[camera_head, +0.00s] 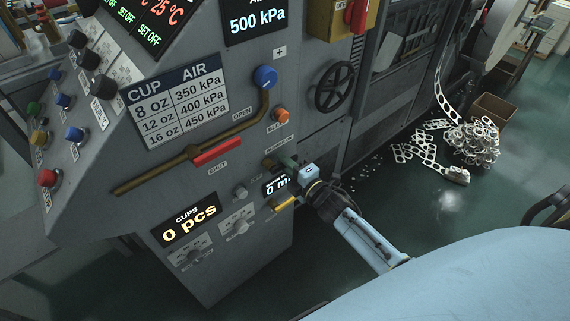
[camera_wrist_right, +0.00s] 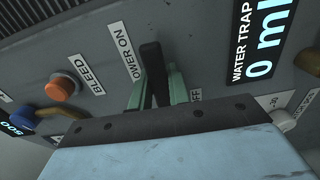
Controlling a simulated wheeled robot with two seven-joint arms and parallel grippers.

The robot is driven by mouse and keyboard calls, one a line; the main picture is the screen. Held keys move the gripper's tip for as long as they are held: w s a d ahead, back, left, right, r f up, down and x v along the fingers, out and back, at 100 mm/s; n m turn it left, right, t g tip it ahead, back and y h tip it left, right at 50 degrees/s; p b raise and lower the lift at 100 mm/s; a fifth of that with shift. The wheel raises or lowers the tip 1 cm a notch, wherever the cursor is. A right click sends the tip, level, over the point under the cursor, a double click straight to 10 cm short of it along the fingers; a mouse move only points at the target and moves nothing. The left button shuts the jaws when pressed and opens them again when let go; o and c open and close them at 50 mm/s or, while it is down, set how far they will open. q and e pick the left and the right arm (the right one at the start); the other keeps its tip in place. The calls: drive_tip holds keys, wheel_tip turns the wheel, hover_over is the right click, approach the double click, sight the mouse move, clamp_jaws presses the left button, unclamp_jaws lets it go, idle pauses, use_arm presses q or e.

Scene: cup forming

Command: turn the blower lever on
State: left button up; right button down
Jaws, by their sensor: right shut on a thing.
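The blower lever (camera_wrist_right: 151,58) is a dark handle on the grey panel in the right wrist view. I cannot tell how far the lever is turned. My left gripper is not in view.
The orange bleed knob (camera_head: 281,115) and blue air knob (camera_head: 265,78) are above. The water trap display (camera_head: 278,184), partly covered, reads 0. A black handwheel (camera_head: 335,87) is to the upper right. A pile of scrap web (camera_head: 472,143) lies on the open green floor.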

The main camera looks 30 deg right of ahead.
idle(0.5)
drive_tip(key=c, duration=1.3)
unclamp_jaws()
drive_tip(key=shift+s, duration=0.2)
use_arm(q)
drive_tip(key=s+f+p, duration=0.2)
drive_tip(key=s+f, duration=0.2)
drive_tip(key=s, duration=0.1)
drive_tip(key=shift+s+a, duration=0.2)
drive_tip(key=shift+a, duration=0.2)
use_arm(e)
drive_tip(key=s, duration=0.4)
drive_tip(key=s+d, duration=0.1)
drive_tip(key=s, duration=0.3)
drive_tip(key=s+d, duration=0.1)
drive_tip(key=s, duration=0.3)
drive_tip(key=shift+s+d+r, duration=0.1)
drive_tip(key=shift+s+d, duration=0.15)
drive_tip(key=shift+s, duration=0.15)
